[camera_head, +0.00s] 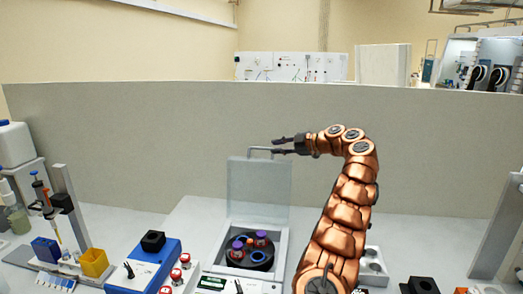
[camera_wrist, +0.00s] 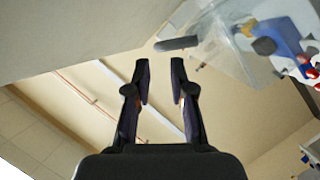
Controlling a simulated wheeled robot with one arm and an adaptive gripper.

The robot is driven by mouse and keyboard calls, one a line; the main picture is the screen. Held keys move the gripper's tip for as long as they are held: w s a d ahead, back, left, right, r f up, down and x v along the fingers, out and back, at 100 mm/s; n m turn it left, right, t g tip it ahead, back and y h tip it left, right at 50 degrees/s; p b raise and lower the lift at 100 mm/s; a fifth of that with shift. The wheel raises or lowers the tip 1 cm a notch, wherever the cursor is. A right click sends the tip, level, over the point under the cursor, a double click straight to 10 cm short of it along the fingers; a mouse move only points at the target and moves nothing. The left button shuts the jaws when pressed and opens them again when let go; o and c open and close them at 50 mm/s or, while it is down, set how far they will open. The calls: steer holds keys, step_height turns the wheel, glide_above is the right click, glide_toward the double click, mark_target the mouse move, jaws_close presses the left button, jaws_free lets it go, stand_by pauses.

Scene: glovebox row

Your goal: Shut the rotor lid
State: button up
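The rotor lid (camera_head: 258,188) is a pale, see-through panel standing upright, open, at the back of the centrifuge (camera_head: 213,262). A grey bar handle (camera_head: 260,149) runs along its top edge. Below the lid, the dark rotor (camera_head: 262,262) shows uncovered, with tubes with red and purple parts in it. My gripper (camera_head: 276,146) is open at the lid's top, its fingers pointing left close to the handle. In the wrist view my gripper (camera_wrist: 160,68) is open and empty, and the handle (camera_wrist: 176,43) lies just beyond the fingertips. I cannot tell whether they touch.
A blue block device (camera_head: 148,264) and red-capped tubes (camera_head: 178,275) stand left of the centrifuge. A pipette stand (camera_head: 70,205) and yellow box (camera_head: 94,262) are further left. A grey partition (camera_head: 130,140) stands behind the bench. A grey rack (camera_head: 375,258) is beside my arm.

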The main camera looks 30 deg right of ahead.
mark_target(260, 149)
steer(key=p+x, duration=0.3)
steer(key=x, duration=0.4)
steer(key=shift+w+a+f, duration=0.15)
steer(key=shift+w, duration=0.1)
steer(key=shift+c, duration=0.3)
jaws_close()
steer(key=shift+f, duration=0.15)
